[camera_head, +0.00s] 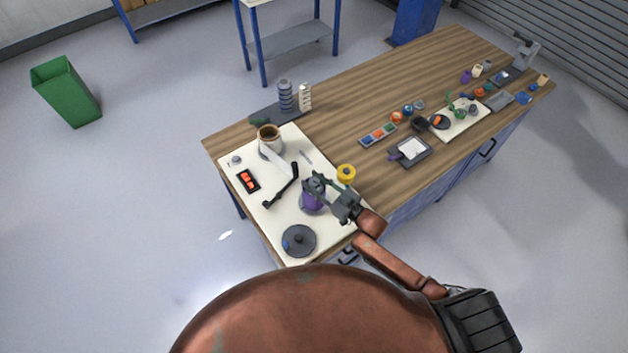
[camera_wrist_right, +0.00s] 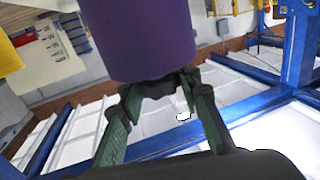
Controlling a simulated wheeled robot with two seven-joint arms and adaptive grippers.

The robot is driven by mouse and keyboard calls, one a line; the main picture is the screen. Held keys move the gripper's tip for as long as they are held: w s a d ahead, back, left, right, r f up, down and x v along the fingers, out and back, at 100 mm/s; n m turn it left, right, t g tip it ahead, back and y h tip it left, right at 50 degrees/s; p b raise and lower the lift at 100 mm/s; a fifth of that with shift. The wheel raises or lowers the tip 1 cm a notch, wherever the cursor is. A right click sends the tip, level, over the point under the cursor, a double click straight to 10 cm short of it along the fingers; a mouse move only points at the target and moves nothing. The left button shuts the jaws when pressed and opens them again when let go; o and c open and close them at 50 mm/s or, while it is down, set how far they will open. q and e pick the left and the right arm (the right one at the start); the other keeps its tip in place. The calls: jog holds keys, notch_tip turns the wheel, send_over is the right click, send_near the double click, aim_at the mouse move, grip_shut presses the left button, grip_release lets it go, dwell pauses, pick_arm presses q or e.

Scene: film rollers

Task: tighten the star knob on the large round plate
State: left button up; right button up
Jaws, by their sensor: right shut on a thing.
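The large round plate (camera_head: 309,249) is dark and lies at the near end of the white mat. A small dark knob (camera_head: 299,238) stands at its middle; its star shape is too small to make out. My right gripper (camera_head: 318,187) is over the mat, up and right of the plate and apart from it. It is shut on a purple cylinder (camera_head: 312,204), which also fills the top of the right wrist view (camera_wrist_right: 142,35) between the green-padded fingers (camera_wrist_right: 160,100). Whether the cylinder touches the mat is unclear. My left gripper is not in view.
On the white mat (camera_head: 255,205) are a black crank-like bar (camera_head: 281,187), a red-and-black display (camera_head: 248,180) and a tan-topped pot (camera_head: 270,142). A yellow roll (camera_head: 346,173) lies right of my gripper. Small parts and a tray (camera_head: 411,151) stand farther right on the wooden bench.

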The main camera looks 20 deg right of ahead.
jog(key=m+t+h+p, duration=0.1)
jog(key=m+h, duration=0.1)
jog(key=h, duration=0.1)
jog(key=shift+m+t+p, duration=0.3)
jog(key=shift+m+t+h, duration=0.5)
jog(key=shift+m+h, duration=0.3)
jog(key=shift+h, duration=0.7)
jog(key=shift+m+h+p, duration=0.3)
jog(key=shift+h, duration=0.1)
jog(key=o, duration=1.2)
